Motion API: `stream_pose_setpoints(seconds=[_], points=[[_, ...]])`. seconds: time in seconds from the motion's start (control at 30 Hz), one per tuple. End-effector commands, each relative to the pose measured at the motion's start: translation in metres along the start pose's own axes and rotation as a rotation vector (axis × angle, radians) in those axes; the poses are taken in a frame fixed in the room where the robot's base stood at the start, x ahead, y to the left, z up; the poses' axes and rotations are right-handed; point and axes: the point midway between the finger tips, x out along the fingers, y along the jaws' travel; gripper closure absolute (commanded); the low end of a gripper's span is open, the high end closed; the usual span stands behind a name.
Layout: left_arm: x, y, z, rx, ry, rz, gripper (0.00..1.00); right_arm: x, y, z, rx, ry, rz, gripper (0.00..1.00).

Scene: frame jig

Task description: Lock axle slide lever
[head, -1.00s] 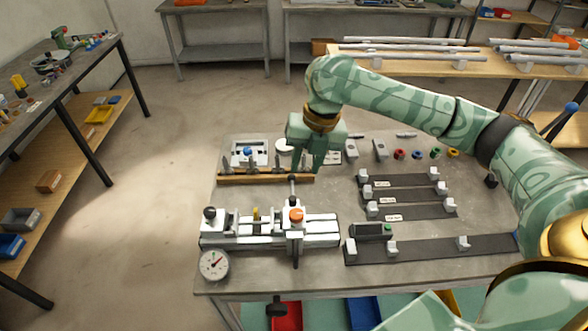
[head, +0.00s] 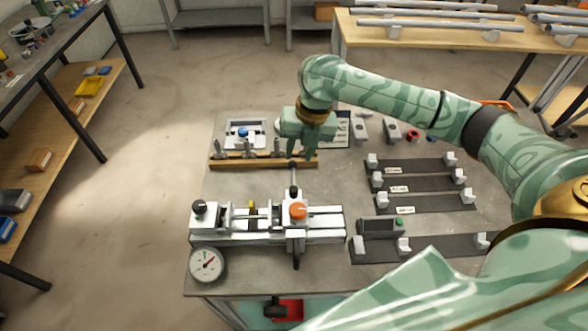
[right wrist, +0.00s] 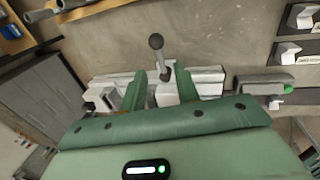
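The frame jig (head: 330,222) stands on the grey table, a white and grey fixture with an orange knob (head: 297,210) and a black knob at its left end. A lever (head: 294,185) with a dark ball end points from the jig toward the table's back. The lever also shows in the right wrist view (right wrist: 159,58), its ball in line with the gap between the fingers. My right gripper (head: 304,152) is open and empty, above and just behind the lever's ball in the head view. No finger clearly touches the lever. My left gripper is not in view.
A round dial gauge (head: 207,264) lies at the table's front left. A wooden rack (head: 232,161) with upright tools stands behind the jig, close under my right gripper. Dark strips with white blocks (head: 412,164) and a small box with a green button (head: 381,226) lie right.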

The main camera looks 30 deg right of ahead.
Motion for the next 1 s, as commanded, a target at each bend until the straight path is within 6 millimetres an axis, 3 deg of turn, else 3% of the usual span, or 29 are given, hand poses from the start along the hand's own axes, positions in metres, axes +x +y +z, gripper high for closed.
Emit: stream_pose_setpoints(seconds=[0.1,0.3,0.67,0.7,0.8,1.0], points=[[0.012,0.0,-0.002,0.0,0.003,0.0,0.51,0.031,-0.001,-0.001,0.001,0.003,0.0,0.69],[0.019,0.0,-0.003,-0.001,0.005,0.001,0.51,0.057,0.0,0.0,0.0,0.0,0.0,0.69],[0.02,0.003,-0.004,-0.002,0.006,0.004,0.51,0.062,0.0,0.0,-0.001,-0.002,0.0,0.69],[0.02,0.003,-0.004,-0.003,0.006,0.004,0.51,0.062,0.0,0.0,-0.001,-0.002,0.0,0.71],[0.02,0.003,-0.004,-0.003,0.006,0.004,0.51,0.062,0.0,0.0,-0.001,-0.002,0.0,0.99],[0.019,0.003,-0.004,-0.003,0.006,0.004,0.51,0.062,0.0,0.0,0.0,-0.002,-0.001,1.0]])
